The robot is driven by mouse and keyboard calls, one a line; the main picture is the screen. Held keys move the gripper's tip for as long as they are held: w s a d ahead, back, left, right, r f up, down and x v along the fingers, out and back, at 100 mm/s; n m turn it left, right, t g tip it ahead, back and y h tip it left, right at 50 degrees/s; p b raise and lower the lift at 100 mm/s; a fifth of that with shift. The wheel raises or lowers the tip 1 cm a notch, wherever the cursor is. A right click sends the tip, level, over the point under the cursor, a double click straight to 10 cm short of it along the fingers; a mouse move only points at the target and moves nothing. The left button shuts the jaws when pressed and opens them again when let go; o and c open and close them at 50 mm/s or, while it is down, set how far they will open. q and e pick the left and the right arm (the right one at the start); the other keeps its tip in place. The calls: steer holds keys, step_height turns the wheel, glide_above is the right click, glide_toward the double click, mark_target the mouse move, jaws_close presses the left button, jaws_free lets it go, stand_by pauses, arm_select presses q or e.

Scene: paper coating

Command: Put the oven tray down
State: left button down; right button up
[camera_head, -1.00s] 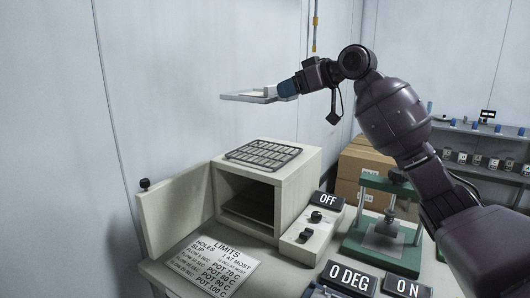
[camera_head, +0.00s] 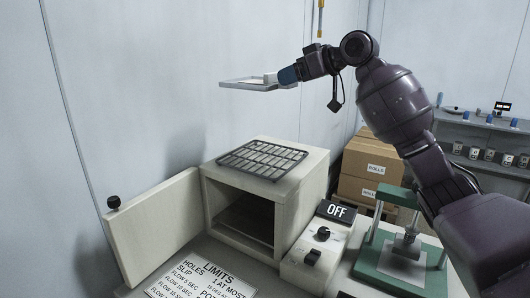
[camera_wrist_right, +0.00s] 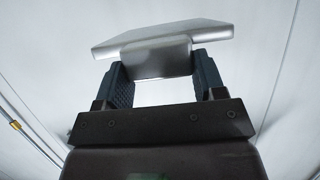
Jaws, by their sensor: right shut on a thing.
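The oven tray (camera_head: 252,85) is a flat, light grey tray held in the air above and behind the oven. My right gripper (camera_head: 288,76) is shut on its near right end. In the right wrist view the two dark fingers (camera_wrist_right: 160,82) close on a grey block-like handle, with the tray (camera_wrist_right: 160,38) beyond it. The oven (camera_head: 290,190) is a cream box with its door (camera_head: 155,228) swung open to the left and its dark inside visible. A black wire rack (camera_head: 263,158) lies flat on the oven's top. My left gripper is not in view.
A green press (camera_head: 402,255) is further right. A limits sheet (camera_head: 200,280) lies in front. Cardboard boxes (camera_head: 366,172) and a shelf (camera_head: 480,140) stand behind.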

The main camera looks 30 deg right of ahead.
steer(key=shift+f, duration=0.2)
glide_above(290, 163)
step_height(290, 163, down, 7)
step_height(290, 163, down, 8)
steer(key=shift+w+r+b, duration=0.1)
steer(key=shift+r+b, duration=0.15)
steer(key=shift+b, duration=0.6)
steer(key=shift+f, duration=0.35)
step_height(290, 163, down, 4)
steer(key=shift+f+b, duration=0.15)
steer(key=shift+b, duration=0.15)
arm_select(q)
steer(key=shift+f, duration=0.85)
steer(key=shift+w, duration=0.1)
arm_select(e)
steer(key=o, duration=1)
steer(key=shift+o, duration=0.2)
